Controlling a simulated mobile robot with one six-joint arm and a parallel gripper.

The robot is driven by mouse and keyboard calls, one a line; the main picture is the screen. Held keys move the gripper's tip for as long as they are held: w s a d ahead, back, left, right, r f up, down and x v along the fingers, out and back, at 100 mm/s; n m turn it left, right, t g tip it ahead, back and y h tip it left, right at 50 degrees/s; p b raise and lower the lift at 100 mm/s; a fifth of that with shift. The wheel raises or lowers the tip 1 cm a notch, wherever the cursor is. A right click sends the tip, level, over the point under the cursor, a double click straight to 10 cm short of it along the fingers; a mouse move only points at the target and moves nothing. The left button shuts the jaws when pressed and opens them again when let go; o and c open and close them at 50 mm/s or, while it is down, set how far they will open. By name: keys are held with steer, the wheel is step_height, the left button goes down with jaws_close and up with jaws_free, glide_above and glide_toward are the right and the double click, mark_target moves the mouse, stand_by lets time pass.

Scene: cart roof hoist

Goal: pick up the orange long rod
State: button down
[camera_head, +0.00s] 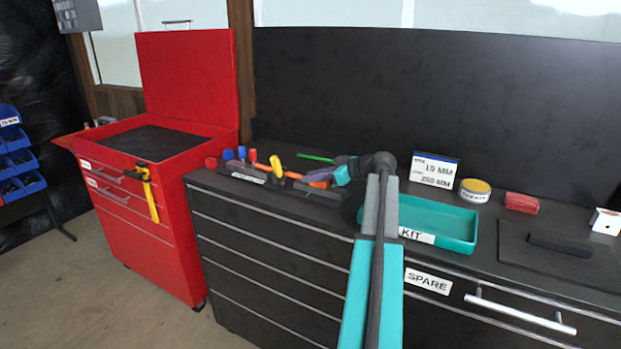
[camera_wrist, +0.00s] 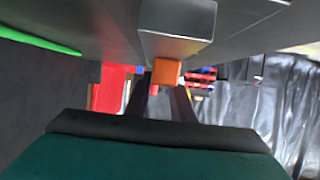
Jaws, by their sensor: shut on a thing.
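The orange long rod (camera_head: 291,175) lies low over the dark tool rack (camera_head: 285,185) on the black cabinet, with its left part passing by a yellow tool (camera_head: 276,164). My gripper (camera_head: 314,180) reaches in from the right at the rack's right end and is shut on the rod. In the wrist view an orange block-like end (camera_wrist: 167,72) shows between the two dark fingers of my gripper (camera_wrist: 163,98). A grey metal-like block (camera_wrist: 178,25) sits just above it in that view. I cannot tell whether the rod still touches the rack.
A green rod (camera_head: 315,158) lies behind the gripper. Blue and red pieces (camera_head: 235,154) stand at the rack's left. A teal KIT tray (camera_head: 438,222) is right of my arm, with a sign (camera_head: 434,170), a round tin (camera_head: 474,191) and a red block (camera_head: 521,203) behind. A red cart (camera_head: 150,220) stands left.

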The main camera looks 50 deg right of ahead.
steer(key=shift+s+d, duration=0.2)
steer(key=v, duration=0.1)
steer(key=b+v, duration=0.1)
steer(key=v, duration=0.2)
steer(key=shift+s+f, duration=0.15)
steer(key=shift+f, duration=0.2)
step_height(320, 180, up, 14)
steer(key=b, duration=0.1)
steer(key=shift+w, duration=0.2)
steer(key=shift+f, duration=0.1)
